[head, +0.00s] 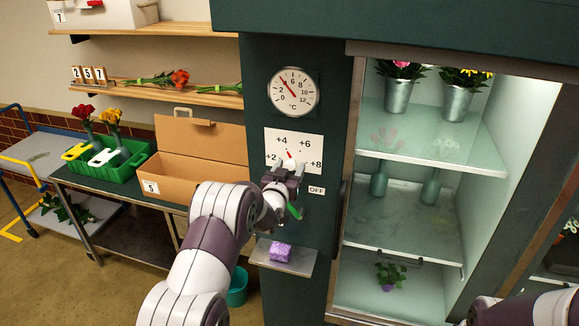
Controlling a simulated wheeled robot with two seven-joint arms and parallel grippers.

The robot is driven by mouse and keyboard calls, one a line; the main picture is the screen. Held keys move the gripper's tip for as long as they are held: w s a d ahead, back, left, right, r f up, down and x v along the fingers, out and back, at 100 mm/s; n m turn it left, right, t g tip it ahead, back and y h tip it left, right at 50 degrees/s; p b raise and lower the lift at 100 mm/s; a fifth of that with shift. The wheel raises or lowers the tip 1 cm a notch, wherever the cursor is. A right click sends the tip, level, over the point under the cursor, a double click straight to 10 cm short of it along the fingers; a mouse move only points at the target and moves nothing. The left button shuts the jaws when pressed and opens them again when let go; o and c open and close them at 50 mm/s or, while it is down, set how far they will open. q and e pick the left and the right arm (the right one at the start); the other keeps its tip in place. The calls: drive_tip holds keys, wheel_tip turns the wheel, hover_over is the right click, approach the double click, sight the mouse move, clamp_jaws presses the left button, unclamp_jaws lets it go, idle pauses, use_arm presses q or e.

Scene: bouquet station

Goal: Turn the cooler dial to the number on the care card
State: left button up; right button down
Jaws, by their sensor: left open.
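The cooler dial's white scale plate (308,144) is on the dark green cooler front, marked +2, +4, +6 and +8, with an OFF label at lower right. A small red pointer mark shows between +4 and +6. My left gripper (284,172) is open right in front of the dial and hides most of its knob. I cannot tell whether the fingers touch the knob. A green piece shows just below the gripper; I cannot tell what it is. No care card can be made out for certain. My right gripper is out of view; only part of that arm shows at lower right.
A round thermometer (293,92) hangs above the dial. A small ledge (300,263) below holds a purple block (281,252). The open cooler (420,220) with potted flowers is right. A cardboard box (175,189) and green crate (100,180) stand on the left bench.

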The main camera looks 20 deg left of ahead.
use_arm(q)
drive_tip(key=shift+w+a+f, duration=0.2)
drive_tip(key=shift+c, duration=1.3)
drive_tip(key=shift+w, duration=0.1)
drive_tip(key=c, duration=0.8)
drive_tip(key=shift+f+b, duration=0.2)
drive_tip(key=shift+b, duration=0.35)
drive_tip(key=n+b, duration=0.6)
drive_tip(key=b, duration=0.2)
drive_tip(key=shift+d+n, duration=0.1)
drive_tip(key=shift+n, duration=0.3)
drive_tip(key=shift+n+b, duration=1.2)
drive_tip(key=shift+r+n+b, duration=0.2)
drive_tip(key=shift+n+b, duration=0.5)
drive_tip(key=shift+n, duration=0.6)
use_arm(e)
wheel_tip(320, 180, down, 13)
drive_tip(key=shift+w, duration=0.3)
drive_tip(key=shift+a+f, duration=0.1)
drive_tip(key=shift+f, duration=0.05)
